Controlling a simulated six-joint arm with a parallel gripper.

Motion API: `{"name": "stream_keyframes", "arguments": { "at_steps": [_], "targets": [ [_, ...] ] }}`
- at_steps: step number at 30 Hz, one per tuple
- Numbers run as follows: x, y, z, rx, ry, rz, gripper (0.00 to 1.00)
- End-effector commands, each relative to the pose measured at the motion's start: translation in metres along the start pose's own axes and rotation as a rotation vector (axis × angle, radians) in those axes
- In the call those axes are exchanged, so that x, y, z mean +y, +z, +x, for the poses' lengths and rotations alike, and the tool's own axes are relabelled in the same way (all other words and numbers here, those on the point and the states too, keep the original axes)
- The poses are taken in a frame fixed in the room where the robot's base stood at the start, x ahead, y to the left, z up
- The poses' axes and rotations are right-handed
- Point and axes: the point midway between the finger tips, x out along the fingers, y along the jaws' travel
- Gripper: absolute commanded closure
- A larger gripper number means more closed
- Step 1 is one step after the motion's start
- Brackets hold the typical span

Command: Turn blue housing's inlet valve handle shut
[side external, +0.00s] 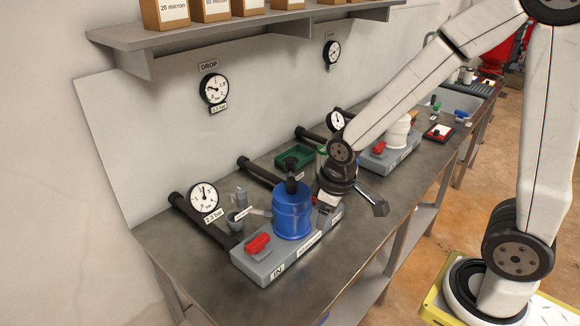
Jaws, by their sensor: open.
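The blue housing (292,212) stands upright on a grey manifold block (262,268) at the front of the bench. The block's near-left end is labelled IN, and a red inlet valve handle (258,243) sits on top there. The handle looks roughly in line with the block's length. My gripper (351,204) is to the right of the blue housing, above the block's other end, apart from the red handle. It is open and looks empty. One finger shows, pointing to the lower right; the other is hard to make out. My gripper partly hides the block's far end.
A dial gauge (203,197) stands behind the inlet end, near black pipes. A small grey cup (238,222) and a green tray (294,156) are behind the housing. A white housing (398,132) with another red handle (379,147) stands farther right. A shelf (240,25) overhangs the back.

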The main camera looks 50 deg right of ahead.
Motion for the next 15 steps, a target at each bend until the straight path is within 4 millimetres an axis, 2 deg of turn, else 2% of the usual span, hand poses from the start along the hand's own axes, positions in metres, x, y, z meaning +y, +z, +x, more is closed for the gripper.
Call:
{"name": "stream_keyframes", "arguments": {
  "at_steps": [6, 15],
  "targets": [
    [-0.008, -0.045, 0.018, -0.087, 0.018, -0.323, 0.34],
    [-0.024, -0.101, 0.049, -0.22, 0.051, -0.772, 0.34]
  ]
}}
